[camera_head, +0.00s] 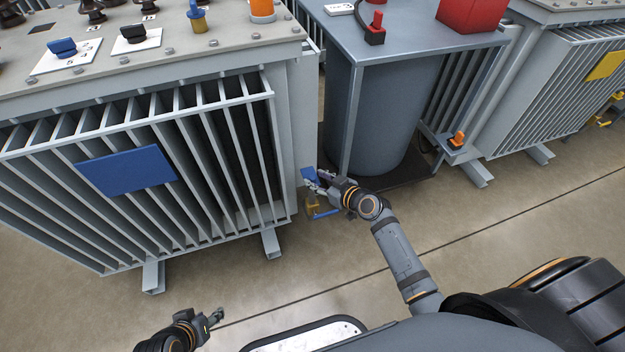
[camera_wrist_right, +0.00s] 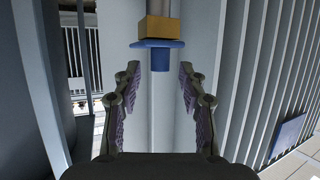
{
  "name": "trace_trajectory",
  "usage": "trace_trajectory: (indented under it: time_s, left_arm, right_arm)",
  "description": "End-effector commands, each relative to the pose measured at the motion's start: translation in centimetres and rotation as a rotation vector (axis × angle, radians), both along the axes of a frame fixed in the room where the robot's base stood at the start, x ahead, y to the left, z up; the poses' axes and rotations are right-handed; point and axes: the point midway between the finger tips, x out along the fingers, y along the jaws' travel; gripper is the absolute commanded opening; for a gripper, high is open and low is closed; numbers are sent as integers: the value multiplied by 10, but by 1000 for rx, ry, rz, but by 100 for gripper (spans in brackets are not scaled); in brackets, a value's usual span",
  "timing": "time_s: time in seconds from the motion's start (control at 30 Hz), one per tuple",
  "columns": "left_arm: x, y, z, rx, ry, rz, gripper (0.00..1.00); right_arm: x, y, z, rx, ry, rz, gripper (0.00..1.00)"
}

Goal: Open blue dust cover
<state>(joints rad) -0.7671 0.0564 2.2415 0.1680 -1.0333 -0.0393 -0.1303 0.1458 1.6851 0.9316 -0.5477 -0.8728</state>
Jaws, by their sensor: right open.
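In the right wrist view, a blue cap (camera_wrist_right: 158,57) with a wider blue rim sits under a brass-coloured block (camera_wrist_right: 159,27). My right gripper (camera_head: 318,181) is open, and its two fingers (camera_wrist_right: 158,88) stand apart with the cap ahead, in the gap between them. Contact with the cap cannot be seen. My left gripper (camera_head: 216,317) is low at the bottom left, away from the cover; its jaw state is unclear.
The finned grey transformer (camera_head: 215,150) with a blue plate (camera_head: 130,171) stands at left. A yellow valve with a blue handle (camera_head: 325,214) is just below my right gripper. A grey cylindrical tank (camera_head: 390,115) stands behind it. The floor in front is clear.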

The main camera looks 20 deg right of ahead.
Motion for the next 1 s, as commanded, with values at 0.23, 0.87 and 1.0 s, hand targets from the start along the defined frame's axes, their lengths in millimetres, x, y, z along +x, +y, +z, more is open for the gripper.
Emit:
trace_trajectory:
  time_s: [0.23, 0.87, 1.0]
  left_arm:
    - [7, -1, -4, -10, -56, 9, 40]
    - [7, -1, -3, -11, -60, 9, 40]
    - [7, -1, -3, -10, -60, 9, 40]
  right_arm:
    - [22, 10, -10, 0, 0, 0, 42]
    - [22, 10, -11, -1, 1, -1, 0]
    - [22, 10, -10, -1, 1, -1, 0]
